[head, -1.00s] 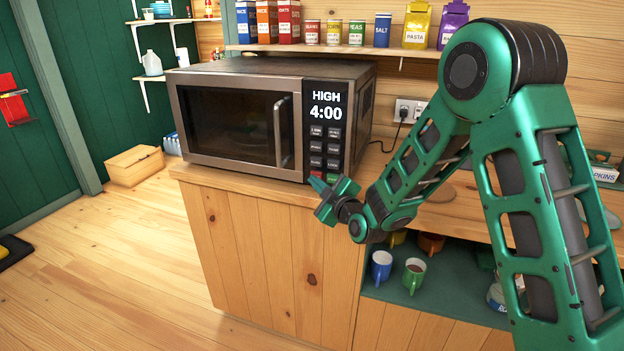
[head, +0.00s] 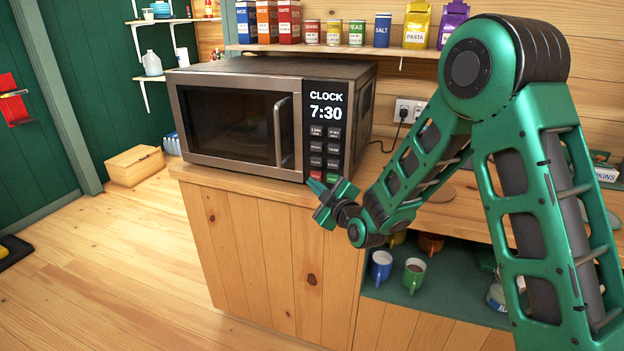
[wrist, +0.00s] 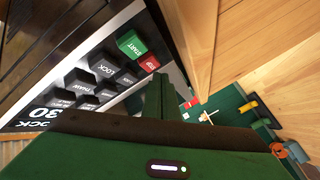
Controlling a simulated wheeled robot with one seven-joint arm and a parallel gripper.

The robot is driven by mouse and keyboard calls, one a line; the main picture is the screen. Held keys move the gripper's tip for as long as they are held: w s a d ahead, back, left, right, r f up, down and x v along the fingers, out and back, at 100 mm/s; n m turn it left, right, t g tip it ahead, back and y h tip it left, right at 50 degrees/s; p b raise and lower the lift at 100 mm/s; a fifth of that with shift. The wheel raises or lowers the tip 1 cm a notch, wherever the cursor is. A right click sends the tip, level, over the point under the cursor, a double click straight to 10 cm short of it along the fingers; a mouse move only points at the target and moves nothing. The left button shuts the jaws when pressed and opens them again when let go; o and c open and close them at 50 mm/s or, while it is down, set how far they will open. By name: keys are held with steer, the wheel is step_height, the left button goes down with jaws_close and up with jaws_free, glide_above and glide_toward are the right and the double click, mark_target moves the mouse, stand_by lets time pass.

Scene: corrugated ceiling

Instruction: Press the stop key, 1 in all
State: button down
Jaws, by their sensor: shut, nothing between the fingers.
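The microwave (head: 235,120) stands on the wooden counter, door shut, its display (head: 325,105) reading CLOCK 7:30. The red stop key (head: 316,174) is at the bottom left of its keypad, beside the green start key (head: 333,178). In the wrist view the stop key (wrist: 149,63) shows just past my fingertips, with the start key (wrist: 131,44) beyond it. My gripper (head: 313,184) is shut and empty, its tips close in front of the stop key's lower edge. I cannot tell whether they touch it.
Mugs, including a blue mug (head: 381,265) and a green mug (head: 414,272), stand on the open shelf below right. The floor at left is mostly clear.

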steer(key=s, duration=0.1)
steer(key=s+a, duration=0.1)
steer(key=s, duration=0.2)
steer(key=shift+s+a, duration=0.3)
stand_by(0.4)
stand_by(0.4)
